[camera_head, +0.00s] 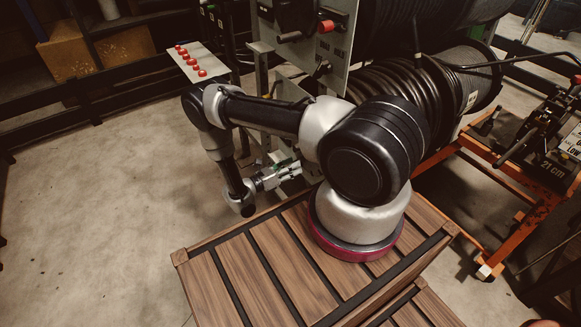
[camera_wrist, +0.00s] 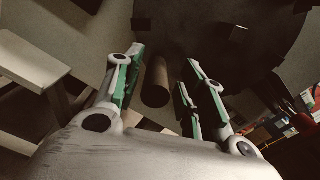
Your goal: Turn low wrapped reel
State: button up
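The low wrapped reel (camera_head: 455,85), wound with black hose, sits behind my arm in the head view. My arm hides its left end. In the wrist view a large dark round plate (camera_wrist: 215,45) fills the top, probably the reel's end face. A dark brown cylindrical handle (camera_wrist: 156,82) stands out in front of it. My gripper (camera_wrist: 165,75) is open, its green-padded fingers on either side of the handle. Gaps show between the handle and both fingers. In the head view my gripper (camera_head: 292,170) is small and partly lost against the frame, left of my arm's large joint.
An upper reel (camera_head: 390,15) and a panel with a red-handled crank (camera_head: 327,27) are above. A white board with red buttons (camera_head: 195,62) stands left. An orange cart (camera_head: 525,215) with a crimping tool is right. Floor at left is clear.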

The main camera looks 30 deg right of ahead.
jog(key=a, duration=1.2)
jog(key=shift+s, duration=0.15)
jog(key=shift+n, duration=0.5)
jog(key=d, duration=0.8)
jog(key=w+d, duration=0.1)
jog(key=d, duration=0.3)
jog(key=shift+d, duration=0.15)
grip_shut()
jog(key=shift+d, duration=0.1)
